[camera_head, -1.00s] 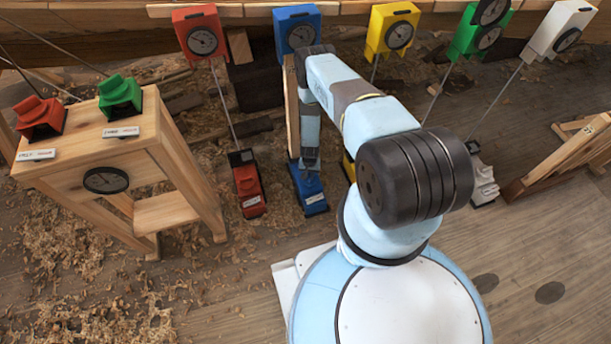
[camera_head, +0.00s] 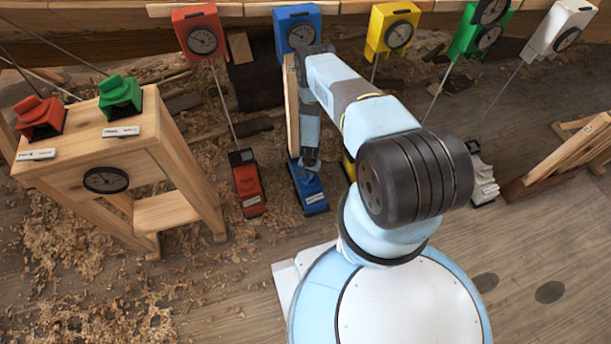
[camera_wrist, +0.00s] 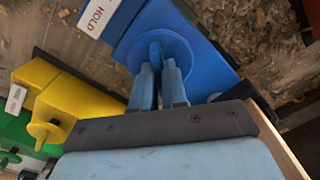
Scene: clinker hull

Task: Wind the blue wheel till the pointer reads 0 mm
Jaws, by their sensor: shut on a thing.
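The blue wheel (camera_wrist: 182,62) is a round disc with a raised grip on the blue floor unit. In the wrist view, my gripper (camera_wrist: 158,72) is shut on that grip, a finger on each side. In the head view, the blue floor unit (camera_head: 312,196) lies below my gripper (camera_head: 309,164), which hides the wheel there. The blue gauge box (camera_head: 297,17) with its round dial (camera_head: 301,37) stands at the top, partly behind my arm. Its pointer is too small to read.
A red floor unit (camera_head: 248,190) lies left of the blue one, and a yellow one (camera_wrist: 62,100) lies close on the other side. A wooden stand (camera_head: 85,160) is at the left. Several coloured gauge boxes line the hull. Shavings litter the floor.

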